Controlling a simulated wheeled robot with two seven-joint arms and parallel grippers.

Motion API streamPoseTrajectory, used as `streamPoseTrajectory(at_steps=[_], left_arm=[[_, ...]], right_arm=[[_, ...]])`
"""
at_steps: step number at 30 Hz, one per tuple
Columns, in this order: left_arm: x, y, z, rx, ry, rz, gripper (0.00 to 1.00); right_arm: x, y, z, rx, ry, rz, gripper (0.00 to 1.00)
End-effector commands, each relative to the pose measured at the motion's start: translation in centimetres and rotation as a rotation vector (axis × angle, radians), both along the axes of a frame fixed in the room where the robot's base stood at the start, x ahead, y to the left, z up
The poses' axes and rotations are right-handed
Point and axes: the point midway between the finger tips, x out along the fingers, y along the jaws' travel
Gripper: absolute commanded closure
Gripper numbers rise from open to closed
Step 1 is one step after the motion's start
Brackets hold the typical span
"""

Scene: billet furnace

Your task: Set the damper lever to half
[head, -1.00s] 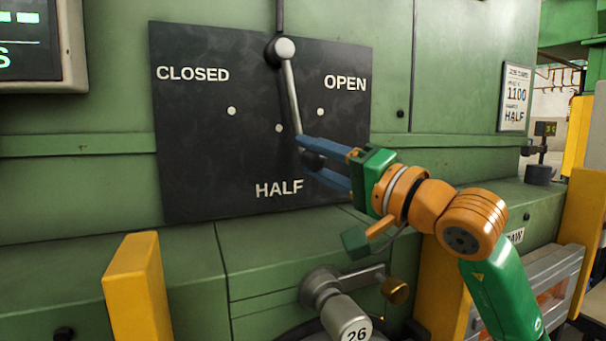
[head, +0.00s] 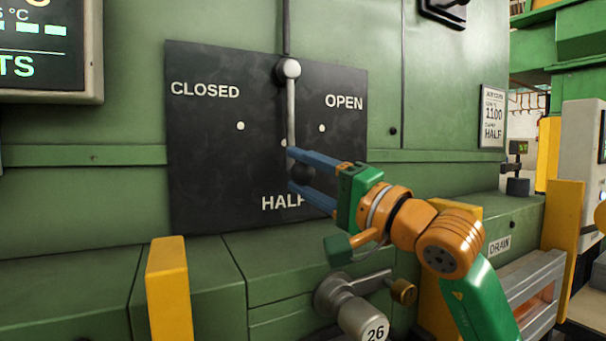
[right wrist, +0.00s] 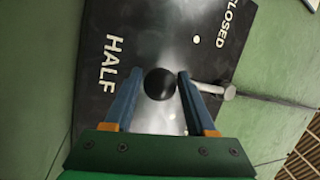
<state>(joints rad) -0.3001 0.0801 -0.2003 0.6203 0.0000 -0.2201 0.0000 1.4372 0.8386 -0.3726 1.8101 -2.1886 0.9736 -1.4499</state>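The damper lever (head: 291,110) hangs from its round pivot on a black plate (head: 215,205) marked CLOSED, OPEN and HALF. Its shaft points almost straight down, just right of and partly over the middle white dot (head: 284,142) above HALF. My right gripper (head: 291,170) comes in from the right, its two blue fingers above and below the lever's black knob (head: 303,173). In the right wrist view the knob (right wrist: 159,84) sits between the fingers, with narrow gaps; the fingers look open around it. My left gripper is out of view.
A card (head: 492,117) at the right reads 1100 and HALF. Yellow posts (head: 168,290) stand in front of the green furnace wall. A grey fitting marked 26 (head: 350,305) projects below my right gripper. A lit display (head: 50,45) is at upper left.

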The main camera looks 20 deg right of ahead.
Motion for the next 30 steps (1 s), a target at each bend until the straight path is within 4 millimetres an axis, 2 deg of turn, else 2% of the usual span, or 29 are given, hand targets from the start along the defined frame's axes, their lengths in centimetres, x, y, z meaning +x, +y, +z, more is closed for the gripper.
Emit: streamPoseTrajectory(at_steps=[2,11,16,21,30], left_arm=[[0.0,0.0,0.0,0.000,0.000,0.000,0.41],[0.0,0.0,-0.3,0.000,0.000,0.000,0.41],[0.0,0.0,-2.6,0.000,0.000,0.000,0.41],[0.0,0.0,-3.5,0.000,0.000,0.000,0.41],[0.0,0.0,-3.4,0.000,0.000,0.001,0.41]], right_arm=[[0.0,0.0,0.0,-0.001,0.000,0.000,0.24],[-0.3,-0.2,-0.2,-0.001,-0.002,-0.003,0.24],[-3.4,-1.4,-1.5,-0.002,-0.005,-0.006,0.24],[-5.9,-2.3,-2.0,-0.002,-0.002,-0.003,0.24],[-6.5,-2.4,-1.8,-0.001,0.000,-0.001,0.24]])
